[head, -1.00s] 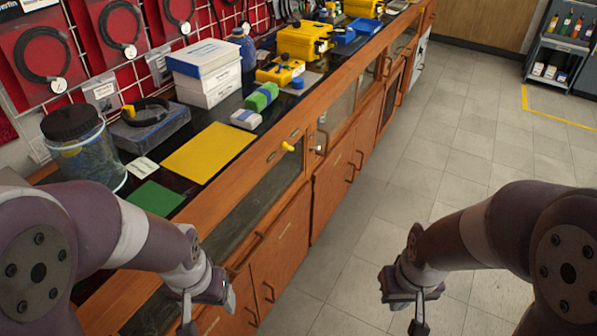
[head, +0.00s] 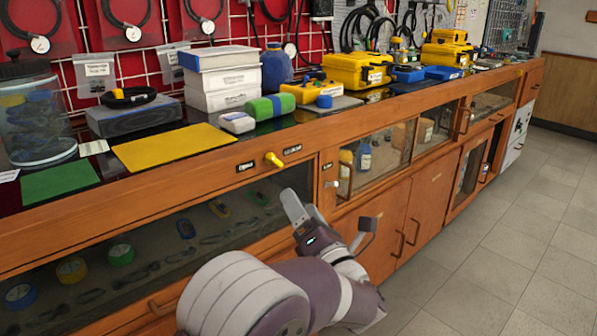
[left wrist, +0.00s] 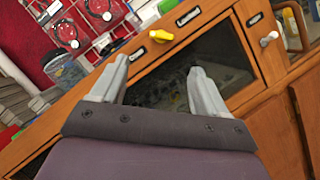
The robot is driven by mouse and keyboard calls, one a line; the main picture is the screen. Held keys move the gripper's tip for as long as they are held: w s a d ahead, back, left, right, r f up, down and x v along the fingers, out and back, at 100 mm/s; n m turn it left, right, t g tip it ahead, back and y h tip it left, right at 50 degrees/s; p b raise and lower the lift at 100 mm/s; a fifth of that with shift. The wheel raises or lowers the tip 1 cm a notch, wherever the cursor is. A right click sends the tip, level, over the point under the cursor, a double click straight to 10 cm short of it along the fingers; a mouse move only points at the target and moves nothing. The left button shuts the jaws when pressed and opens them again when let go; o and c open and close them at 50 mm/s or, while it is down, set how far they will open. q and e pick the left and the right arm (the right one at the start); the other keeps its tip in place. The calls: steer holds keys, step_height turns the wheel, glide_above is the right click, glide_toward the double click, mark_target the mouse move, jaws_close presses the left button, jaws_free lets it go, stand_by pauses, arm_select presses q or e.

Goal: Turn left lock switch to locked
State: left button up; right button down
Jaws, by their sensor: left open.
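The yellow left lock switch (head: 273,159) is on the wooden frame above the left glass door, between two dark labels whose text is too small to read surely. A white switch (head: 331,184) sits further right. My left gripper (head: 330,212) is open and empty, below and right of the yellow switch and apart from it. In the left wrist view, the yellow switch (left wrist: 161,36) is beyond the spread fingertips of my left gripper (left wrist: 160,65), and the white switch (left wrist: 268,38) is to the right. My right gripper is out of view.
The counter above holds a yellow mat (head: 172,147), a green mat (head: 60,183), white boxes (head: 222,78) and a glass jar (head: 36,120). Door handles stick out from the cabinet front. Open floor (head: 500,250) lies to the right.

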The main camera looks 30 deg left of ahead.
mark_target(276, 164)
arm_select(q)
steer(key=b+x, duration=0.2)
steer(key=x, duration=1)
steer(key=shift+w+a, duration=0.1)
steer(key=shift+w, duration=0.2)
steer(key=c, duration=1.1)
